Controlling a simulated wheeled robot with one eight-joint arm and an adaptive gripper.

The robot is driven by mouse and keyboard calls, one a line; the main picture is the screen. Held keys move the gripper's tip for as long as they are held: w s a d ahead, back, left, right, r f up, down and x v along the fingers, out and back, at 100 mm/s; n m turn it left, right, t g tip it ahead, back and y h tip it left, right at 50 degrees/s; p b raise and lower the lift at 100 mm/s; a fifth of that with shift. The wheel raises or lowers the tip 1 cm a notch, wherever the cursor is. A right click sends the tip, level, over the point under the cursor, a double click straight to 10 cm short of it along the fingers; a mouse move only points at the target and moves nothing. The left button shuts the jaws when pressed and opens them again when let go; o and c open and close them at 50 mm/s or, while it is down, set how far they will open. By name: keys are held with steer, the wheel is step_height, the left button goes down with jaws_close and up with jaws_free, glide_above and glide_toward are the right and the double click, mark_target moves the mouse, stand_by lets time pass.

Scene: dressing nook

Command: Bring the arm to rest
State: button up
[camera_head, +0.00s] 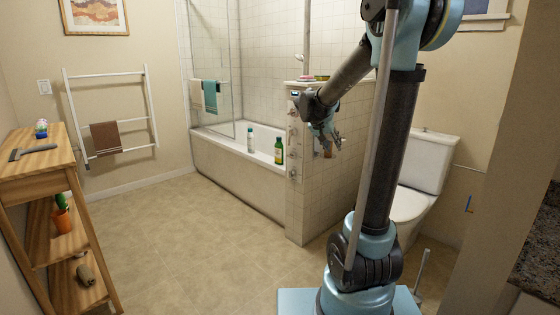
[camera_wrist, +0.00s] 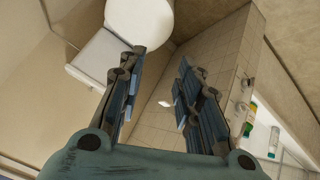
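My arm rises from its base at the right of the head view, bends at the top and reaches down and left. My gripper (camera_head: 328,143) hangs in the air before the tiled half wall. In the wrist view my gripper (camera_wrist: 160,75) has its two fingers spread apart. Nothing is held between them. The toilet (camera_wrist: 140,18) shows beyond the fingers in the wrist view, with the tiled wall (camera_wrist: 220,58) to the right.
The bathtub (camera_head: 235,170) has a green bottle (camera_head: 279,151) and a white bottle (camera_head: 250,140) on its rim. A wooden shelf (camera_head: 55,182) stands at left, a towel rack (camera_head: 150,100) behind it. The toilet (camera_head: 428,165) is behind my arm. The floor's middle is clear.

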steer(key=s+d+f+n+g+y, duration=0.1)
steer(key=s+f, duration=0.1)
steer(key=s, duration=0.8)
steer(key=s+d+f+n+g+y, duration=0.1)
steer(key=s+f, duration=0.2)
steer(key=s, duration=0.6)
steer(key=s+a+f+n+y, duration=0.1)
steer(key=s+a+f+y, duration=0.1)
steer(key=s+f, duration=0.3)
steer(key=s+a+f+n+g+y, duration=0.1)
steer(key=s+f, duration=0.4)
steer(key=s, duration=0.8)
steer(key=shift+a+f+y, duration=0.2)
steer(key=shift+a+y, duration=0.3)
steer(key=shift+a, duration=0.25)
steer(key=shift+s, duration=0.1)
steer(key=shift+w+f, duration=0.2)
steer(key=shift+w, duration=0.2)
